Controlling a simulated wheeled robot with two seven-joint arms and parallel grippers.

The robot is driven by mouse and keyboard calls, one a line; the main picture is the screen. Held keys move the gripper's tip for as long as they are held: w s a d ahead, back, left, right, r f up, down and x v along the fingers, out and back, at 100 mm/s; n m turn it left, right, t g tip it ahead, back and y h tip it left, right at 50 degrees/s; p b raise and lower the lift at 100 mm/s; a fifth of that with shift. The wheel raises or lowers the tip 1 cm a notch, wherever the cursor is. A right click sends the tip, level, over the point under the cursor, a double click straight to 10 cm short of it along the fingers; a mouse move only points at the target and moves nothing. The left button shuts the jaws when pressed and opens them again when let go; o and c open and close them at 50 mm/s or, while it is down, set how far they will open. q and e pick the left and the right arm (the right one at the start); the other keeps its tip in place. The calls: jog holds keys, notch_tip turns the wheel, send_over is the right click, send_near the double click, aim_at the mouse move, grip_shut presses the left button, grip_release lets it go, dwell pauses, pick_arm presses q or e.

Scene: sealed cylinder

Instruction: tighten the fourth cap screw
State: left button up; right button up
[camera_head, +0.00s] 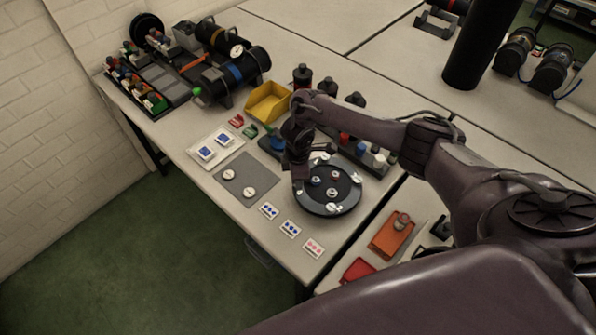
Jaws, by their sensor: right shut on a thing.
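I cannot tell which of these is the fourth cap screw. My right gripper (299,184) points down at the plate's left edge. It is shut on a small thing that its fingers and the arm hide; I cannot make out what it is. Whether that thing touches the plate is also unclear. My left gripper is not in view.
A grey mat (246,169) with two round white pieces lies left of the plate, beside a white tray (206,139). A yellow bin (268,101) and dark bottles stand behind. Small cards (290,229) lie along the front edge.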

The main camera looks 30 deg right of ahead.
jog(key=m+p, duration=0.2)
jog(key=m, duration=0.1)
jog(key=m+p, duration=0.1)
jog(key=shift+w+r, duration=0.3)
jog(key=shift+r, duration=0.1)
jog(key=shift+f+m+p, duration=0.1)
jog(key=shift+m+p, duration=0.65)
jog(key=shift+m, duration=1.05)
jog(key=o, duration=0.7)
jog(key=shift+o, duration=1.5)
jog(key=shift+s+f, duration=0.15)
